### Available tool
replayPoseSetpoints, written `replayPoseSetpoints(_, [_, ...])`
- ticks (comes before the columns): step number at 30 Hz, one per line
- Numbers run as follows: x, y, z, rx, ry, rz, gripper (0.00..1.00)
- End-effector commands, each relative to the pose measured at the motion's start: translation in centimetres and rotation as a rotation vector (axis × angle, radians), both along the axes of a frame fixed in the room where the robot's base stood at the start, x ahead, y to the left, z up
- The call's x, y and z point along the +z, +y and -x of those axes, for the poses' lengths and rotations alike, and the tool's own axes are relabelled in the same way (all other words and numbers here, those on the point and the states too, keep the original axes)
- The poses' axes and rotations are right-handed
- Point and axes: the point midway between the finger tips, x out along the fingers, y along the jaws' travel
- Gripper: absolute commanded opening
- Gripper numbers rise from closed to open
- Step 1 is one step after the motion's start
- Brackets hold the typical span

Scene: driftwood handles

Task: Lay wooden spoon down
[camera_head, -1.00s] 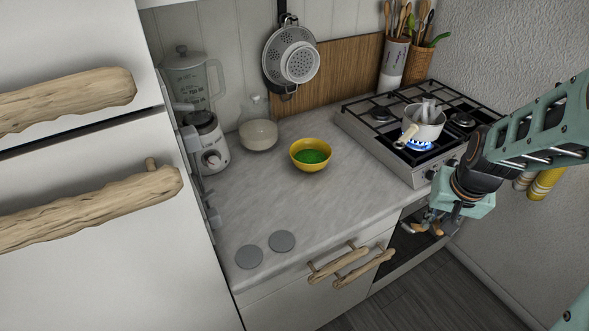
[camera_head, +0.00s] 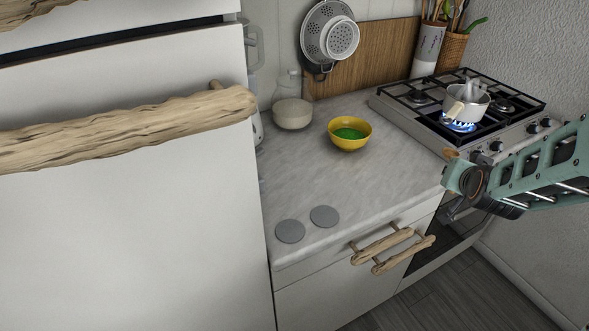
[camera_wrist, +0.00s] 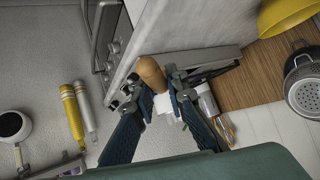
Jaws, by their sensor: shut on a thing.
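My gripper (camera_wrist: 151,92) is shut on a brown wooden piece (camera_wrist: 151,72) with a rounded end, which looks like part of the wooden spoon. The rest of the spoon is hidden or hard to make out between the fingers. In the head view my arm reaches in from the right, with its end in front of the stove, beside the counter's right end. The fingers are mostly hidden there. The grey counter (camera_head: 310,180) has open surface left of my gripper.
A yellow bowl (camera_head: 350,134) with green contents stands on the counter. Two grey discs (camera_head: 290,231) lie near its front left. A pot (camera_head: 465,104) sits over a lit blue flame on the stove (camera_head: 400,107). Driftwood handles (camera_head: 383,246) jut from the drawer front.

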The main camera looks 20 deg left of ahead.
Motion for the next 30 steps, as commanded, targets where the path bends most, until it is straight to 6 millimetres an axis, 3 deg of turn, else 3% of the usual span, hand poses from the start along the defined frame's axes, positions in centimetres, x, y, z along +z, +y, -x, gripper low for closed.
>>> replayPoseSetpoints(1, [-1.1, -0.2, -0.6, -0.011, -0.051, -0.011, 0.0])
replayPoseSetpoints(6, [-0.2, -0.4, -2.2, -0.038, -0.217, -0.046, 0.0])
replayPoseSetpoints(8, [1.6, 0.5, -2.3, -0.006, -0.227, -0.048, 0.0])
replayPoseSetpoints(14, [3.1, 3.1, -2.0, 0.098, -0.218, -0.058, 0.0])
replayPoseSetpoints(23, [4.8, 7.5, -0.7, 0.276, -0.211, -0.077, 0.0])
replayPoseSetpoints(30, [5.5, 12.8, 2.6, 0.5, -0.2, -0.101, 0.0])
